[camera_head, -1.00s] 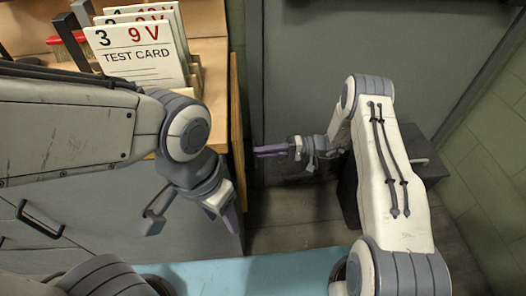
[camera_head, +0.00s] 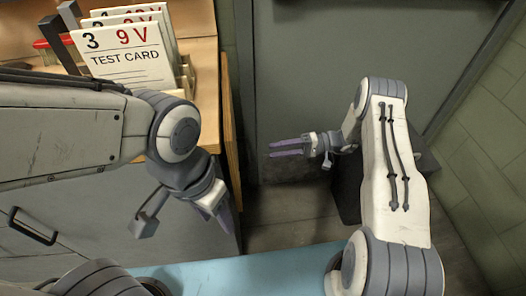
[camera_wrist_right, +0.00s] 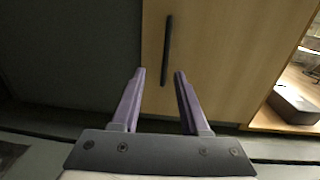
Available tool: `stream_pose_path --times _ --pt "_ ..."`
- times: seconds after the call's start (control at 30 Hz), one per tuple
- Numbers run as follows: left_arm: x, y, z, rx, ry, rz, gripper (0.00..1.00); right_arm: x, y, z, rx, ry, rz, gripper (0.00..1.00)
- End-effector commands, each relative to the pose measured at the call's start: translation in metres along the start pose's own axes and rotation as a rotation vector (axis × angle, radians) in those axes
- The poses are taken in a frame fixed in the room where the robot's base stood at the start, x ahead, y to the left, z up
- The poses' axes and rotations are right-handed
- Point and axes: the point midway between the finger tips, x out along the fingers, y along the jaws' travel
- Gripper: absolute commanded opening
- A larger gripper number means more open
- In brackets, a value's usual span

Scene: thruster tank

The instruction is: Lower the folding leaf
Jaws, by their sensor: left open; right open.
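A wooden panel (camera_head: 231,130), which looks like the folding leaf, shows nearly edge-on at the right side of the wooden bench. In the right wrist view a broad wooden panel (camera_wrist_right: 215,75) fills the middle, with a dark upright bar or slot (camera_wrist_right: 166,50) on it. My right gripper (camera_head: 271,149) is open and empty, to the right of the panel and pointing left at it. Its two purple fingers (camera_wrist_right: 159,73) show apart in the wrist view, in front of the panel. My left gripper (camera_head: 227,214) points down beside the bench front; its fingers overlap in this view.
Several white test cards (camera_head: 125,65) stand in a holder on the bench, close to my left arm. A grey cabinet with a black handle (camera_head: 32,226) is below. A dark box (camera_head: 347,188) stands behind my right arm. A grey wall or door (camera_head: 370,40) closes the back.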

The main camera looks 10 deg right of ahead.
Motion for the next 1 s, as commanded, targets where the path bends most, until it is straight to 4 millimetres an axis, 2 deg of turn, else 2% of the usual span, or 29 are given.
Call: stream_pose_path --times 0.1,0.3,0.83,1.0 --pt "0.000 0.000 0.000 0.000 0.000 0.000 0.50 -0.018 0.001 0.000 0.000 0.001 0.000 0.45" --pt "0.000 0.000 0.000 0.000 0.000 0.000 0.50 -0.030 0.001 0.001 0.002 -0.002 0.000 0.45" --pt "0.000 0.000 0.000 0.000 0.000 0.000 0.50 -0.029 -0.001 0.001 0.008 -0.009 0.012 0.45" --pt "0.000 0.000 0.000 0.000 0.000 0.000 0.50 -0.018 -0.015 0.015 0.092 -0.096 0.177 0.45"
